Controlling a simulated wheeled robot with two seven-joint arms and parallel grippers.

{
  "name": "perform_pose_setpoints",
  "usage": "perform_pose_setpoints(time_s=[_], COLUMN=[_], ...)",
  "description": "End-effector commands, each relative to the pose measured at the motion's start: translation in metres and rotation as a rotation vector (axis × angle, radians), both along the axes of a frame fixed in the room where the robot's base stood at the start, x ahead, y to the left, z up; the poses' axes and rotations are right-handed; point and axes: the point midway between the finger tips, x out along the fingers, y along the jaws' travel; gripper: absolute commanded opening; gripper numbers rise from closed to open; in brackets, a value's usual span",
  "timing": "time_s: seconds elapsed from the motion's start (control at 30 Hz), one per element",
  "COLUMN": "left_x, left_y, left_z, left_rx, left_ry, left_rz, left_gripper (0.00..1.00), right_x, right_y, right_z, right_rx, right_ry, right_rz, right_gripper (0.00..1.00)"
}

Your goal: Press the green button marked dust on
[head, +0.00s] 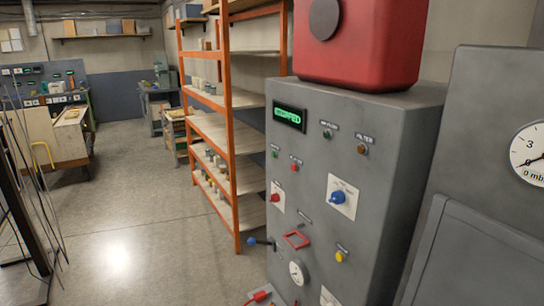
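A grey control cabinet (325,215) stands at the right of the head view. Its display (289,116) shows green letters that seem to read "STOPPED". A small green button (275,153) is near the left edge of the panel, below the display; its label is too small to read. A red button (294,164) is just right of it. A green round fitting (327,134) and an amber one (362,149), labelled filter, sit higher on the right; I cannot tell whether these are lamps or buttons. Neither of my grippers is in view.
The panel also has a blue knob (338,198), a red mushroom button (275,197), a yellow button (340,256) and a gauge (297,273). A blue-ended lever (252,241) juts out left. An orange shelf rack (234,140) stands behind. The floor (140,240) at left is clear.

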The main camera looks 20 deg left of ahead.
Motion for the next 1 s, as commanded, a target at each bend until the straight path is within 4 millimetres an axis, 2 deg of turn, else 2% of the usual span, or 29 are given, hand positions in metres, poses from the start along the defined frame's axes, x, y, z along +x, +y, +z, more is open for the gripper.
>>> perform_pose_setpoints(time_s=[0.03, 0.2, 0.23, 1.0], left_x=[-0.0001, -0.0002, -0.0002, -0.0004], left_y=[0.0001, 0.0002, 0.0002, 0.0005], left_z=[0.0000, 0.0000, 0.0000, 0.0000], left_rx=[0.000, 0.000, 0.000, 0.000], left_ry=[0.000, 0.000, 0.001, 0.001], left_rz=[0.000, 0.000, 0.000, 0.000], left_gripper=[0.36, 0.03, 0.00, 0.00], right_x=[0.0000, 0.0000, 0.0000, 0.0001], right_y=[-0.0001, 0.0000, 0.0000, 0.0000], right_z=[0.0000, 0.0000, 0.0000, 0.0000], right_rx=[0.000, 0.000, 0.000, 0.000], right_ry=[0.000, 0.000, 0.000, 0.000], right_rz=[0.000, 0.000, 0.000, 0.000], right_gripper=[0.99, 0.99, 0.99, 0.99])
